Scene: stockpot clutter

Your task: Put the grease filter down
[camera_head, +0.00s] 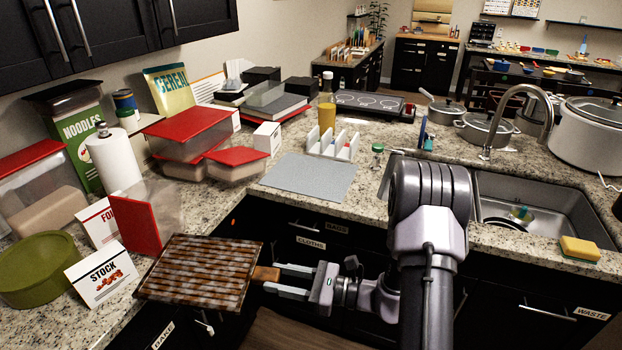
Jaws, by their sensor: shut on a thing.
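The grease filter (200,275) is a flat, brownish, ribbed rectangular panel with rusty stains. It shows at the lower left, by the front edge of the counter, with its near right part in front of the dark cabinets. My gripper (277,281) is to the right of the filter, its two grey fingers pointing left. It is shut on the brown tab at the filter's right edge. The filter looks about level; I cannot tell whether it touches the counter.
A grey mat (309,176) lies bare on the counter. The stock box (102,276), green bowl (42,270) and upright red-lidded container (140,223) crowd the left. Red-lidded boxes (190,130) stand behind. The sink (540,205) and yellow sponge (579,249) are right.

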